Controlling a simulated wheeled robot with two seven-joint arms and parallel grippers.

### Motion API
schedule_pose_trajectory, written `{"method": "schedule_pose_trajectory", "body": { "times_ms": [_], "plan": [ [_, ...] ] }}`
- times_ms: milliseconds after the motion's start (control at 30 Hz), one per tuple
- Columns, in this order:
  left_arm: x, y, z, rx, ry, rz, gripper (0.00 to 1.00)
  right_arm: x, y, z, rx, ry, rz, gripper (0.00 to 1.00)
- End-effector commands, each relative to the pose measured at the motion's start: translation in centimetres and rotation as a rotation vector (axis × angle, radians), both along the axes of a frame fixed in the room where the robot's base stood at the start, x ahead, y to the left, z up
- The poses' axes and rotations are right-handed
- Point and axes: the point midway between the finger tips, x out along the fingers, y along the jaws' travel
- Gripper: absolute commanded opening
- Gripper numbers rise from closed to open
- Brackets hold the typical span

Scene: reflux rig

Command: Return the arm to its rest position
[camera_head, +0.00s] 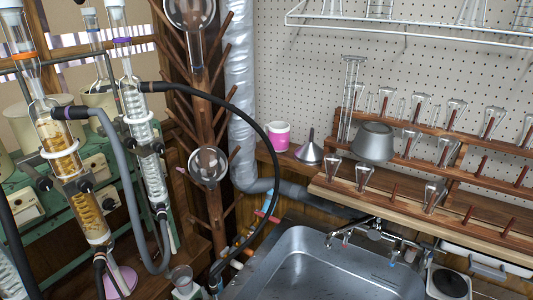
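Neither of my arms nor grippers shows in the head view, so I cannot see their pose or whether they are open or shut. The reflux rig stands at the left. It has an upright glass condenser with amber contents (66,165) and a second clear coiled condenser (146,150). A black hose (254,117) arcs from the second condenser over to the right and down.
A metal sink (312,268) with a tap (375,232) lies at the lower middle. Wooden racks (400,200) hold glassware at the right. A pink cup (279,134) and a funnel (311,149) stand behind. A wooden peg stand (205,110) holds round flasks.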

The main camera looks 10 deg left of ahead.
Motion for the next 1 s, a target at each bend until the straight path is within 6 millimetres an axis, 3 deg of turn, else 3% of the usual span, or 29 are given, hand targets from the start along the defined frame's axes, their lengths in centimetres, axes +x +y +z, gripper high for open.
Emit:
{"method": "schedule_pose_trajectory", "body": {
  "times_ms": [167,367,700,1000],
  "plan": [
    [-1.9,0.5,-0.2,-0.222,-0.064,0.115,0.85,0.0,-0.1,0.0,-0.001,0.000,0.000,0.48],
    [-6.1,0.6,-0.7,-0.698,-0.192,0.399,0.85,0.0,-0.1,0.0,-0.001,0.000,0.000,0.48],
    [-13.6,-2.0,-0.5,-1.402,-0.346,1.009,0.85,0.0,-0.1,0.0,-0.001,0.000,0.000,0.48],
    [-18.7,-4.9,0.7,-1.696,-0.389,1.470,0.85,0.0,-0.1,0.0,-0.001,0.000,0.000,0.48]
  ]
}}
